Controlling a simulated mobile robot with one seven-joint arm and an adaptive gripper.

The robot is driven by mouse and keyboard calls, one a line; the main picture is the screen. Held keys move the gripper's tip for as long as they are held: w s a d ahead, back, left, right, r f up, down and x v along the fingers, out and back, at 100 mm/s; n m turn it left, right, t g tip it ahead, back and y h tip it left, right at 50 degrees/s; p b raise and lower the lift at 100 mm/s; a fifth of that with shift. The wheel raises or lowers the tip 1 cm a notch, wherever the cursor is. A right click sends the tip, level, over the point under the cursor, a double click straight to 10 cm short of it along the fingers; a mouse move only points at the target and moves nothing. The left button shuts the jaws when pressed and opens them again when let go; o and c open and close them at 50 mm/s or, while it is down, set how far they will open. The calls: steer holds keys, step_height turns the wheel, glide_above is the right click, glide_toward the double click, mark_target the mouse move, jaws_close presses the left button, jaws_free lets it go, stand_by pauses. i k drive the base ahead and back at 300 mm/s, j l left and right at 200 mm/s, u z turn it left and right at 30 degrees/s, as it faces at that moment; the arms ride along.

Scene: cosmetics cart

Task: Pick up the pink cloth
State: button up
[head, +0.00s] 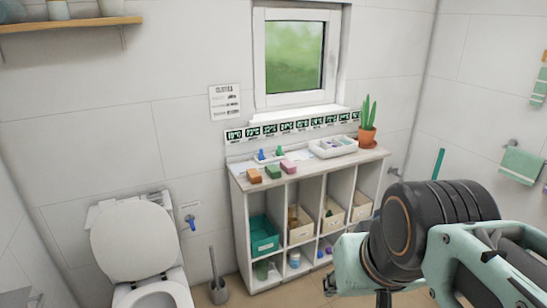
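A small pink folded piece (289,167), which looks like the pink cloth, lies on the top of the white shelf unit (240,184), near its front edge. A green folded piece (272,172) and an orange one (254,176) lie in a row to its left. My teal and black arm fills the lower right, in front of the shelf's right side. Small dark parts at the arm's lower end may belong to my gripper (329,284); its fingers are not clear. They are low and well apart from the pink piece, and I see nothing held.
A white tray (333,147) and a potted cactus (367,127) stand on the shelf top, right of the pink piece. Small blue and green bottles (280,151) stand behind. A toilet (135,242) and a brush holder (219,290) stand left.

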mark_target(286, 165)
steer(key=i+l, duration=0.2)
steer(key=i, duration=0.3)
steer(key=i+l+u, duration=0.1)
steer(key=i, duration=0.4)
steer(key=i+l, duration=0.3)
steer(key=i, duration=0.2)
steer(key=i+l, duration=0.2)
steer(key=i, duration=0.3)
steer(key=u, duration=0.05)
